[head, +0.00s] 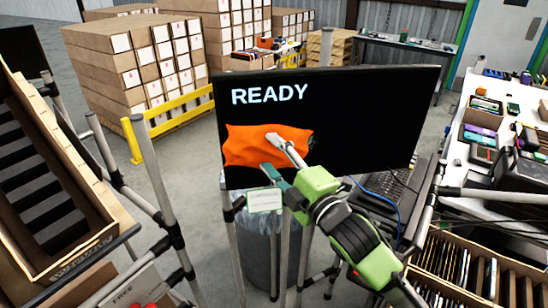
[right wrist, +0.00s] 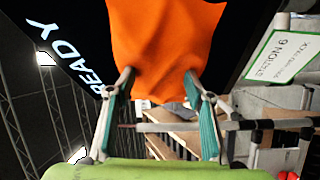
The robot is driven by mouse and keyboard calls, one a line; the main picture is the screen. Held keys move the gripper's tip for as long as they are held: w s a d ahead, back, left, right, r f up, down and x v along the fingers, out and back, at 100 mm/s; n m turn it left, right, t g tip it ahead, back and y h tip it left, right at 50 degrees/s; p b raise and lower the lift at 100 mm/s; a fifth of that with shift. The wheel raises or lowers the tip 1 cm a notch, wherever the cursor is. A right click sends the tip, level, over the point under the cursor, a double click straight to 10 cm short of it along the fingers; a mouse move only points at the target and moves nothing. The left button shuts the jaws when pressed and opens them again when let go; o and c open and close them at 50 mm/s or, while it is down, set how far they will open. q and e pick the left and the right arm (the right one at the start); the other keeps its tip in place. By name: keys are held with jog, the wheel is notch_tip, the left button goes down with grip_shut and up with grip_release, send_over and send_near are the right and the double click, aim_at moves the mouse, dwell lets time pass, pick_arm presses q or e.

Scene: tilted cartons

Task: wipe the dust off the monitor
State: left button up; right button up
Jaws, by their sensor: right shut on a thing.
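The monitor (head: 385,115) is a wide black screen showing the word READY, standing upright in the middle of the head view. My right gripper (head: 269,151) is shut on an orange cloth (head: 240,143) in front of the screen's lower left part. In the right wrist view the cloth (right wrist: 165,35) hangs between the two fingertips and spreads across the dark screen (right wrist: 85,25). The cloth hides part of the screen, and I cannot tell whether it presses on the glass. No dust is clearly visible. My left gripper is not in view.
A keyboard (head: 388,197) lies right of my right arm. A small white sign (head: 264,200) hangs below the screen, above a grey bin (head: 258,250). A cardboard tray (head: 100,225) is at left; a cluttered white table (head: 458,178) is at right. Stacked cartons (head: 95,65) stand behind.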

aim_at(313, 140)
jog(key=shift+w+a, duration=0.1)
jog(key=shift+w, duration=0.35)
jog(key=shift+w+d+p, duration=0.35)
jog(key=shift+d, duration=1.65)
jog(key=shift+w+d+p, duration=0.3)
jog(key=shift+w+d, duration=0.05)
jog(key=shift+d, duration=1.65)
jog(key=shift+w+d+p, duration=0.35)
jog(key=shift+d, duration=1.65)
jog(key=shift+r, duration=0.1)
jog(key=shift+s+a+p, duration=0.25)
jog(key=shift+s+a, duration=0.1)
jog(key=shift+a, duration=1.65)
jog(key=shift+s+a+p, duration=0.3)
jog(key=shift+s+a, duration=0.05)
jog(key=shift+a, duration=1.7)
jog(key=shift+s+a+p, duration=0.25)
jog(key=shift+s+a, duration=0.1)
jog(key=shift+a, duration=1.65)
jog(key=shift+s, duration=0.1)
